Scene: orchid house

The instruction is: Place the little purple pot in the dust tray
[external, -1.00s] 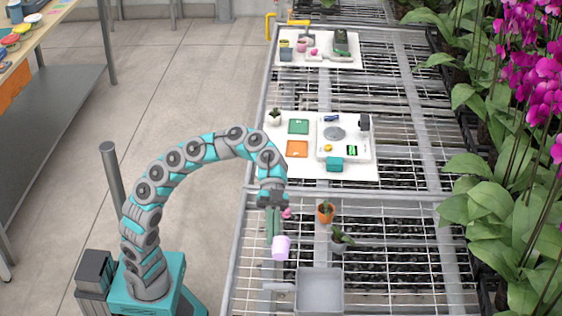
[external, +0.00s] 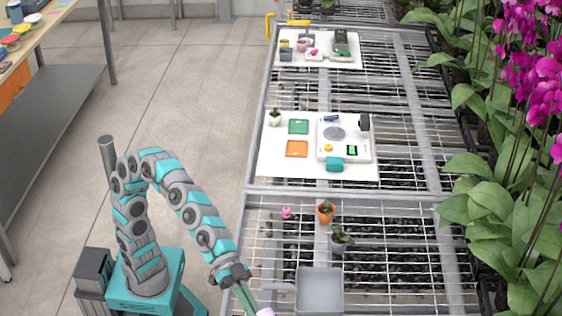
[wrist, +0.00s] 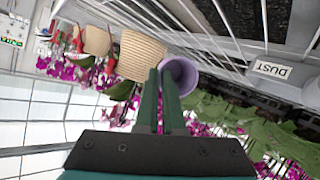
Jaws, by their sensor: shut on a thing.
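The little purple pot (external: 266,312) is at the bottom edge of the external view, mostly cut off. My gripper (external: 256,308) is shut on it. In the wrist view the purple pot (wrist: 183,76) sits at the fingertips of my gripper (wrist: 168,72), its far side partly hidden by the fingers. The grey dust tray (external: 318,270) lies on the wire bench, to the right of the gripper, and looks empty. The gripper and pot are left of and nearer the camera than the tray, apart from it. A white DUST label (wrist: 272,69) shows at the right in the wrist view.
An orange pot (external: 325,216) and a grey pot (external: 340,245) with plants stand behind the tray. A small pink thing (external: 287,213) lies left of them. A white mat (external: 270,160) with a scale (external: 333,150) is farther back. Orchids crowd the right side.

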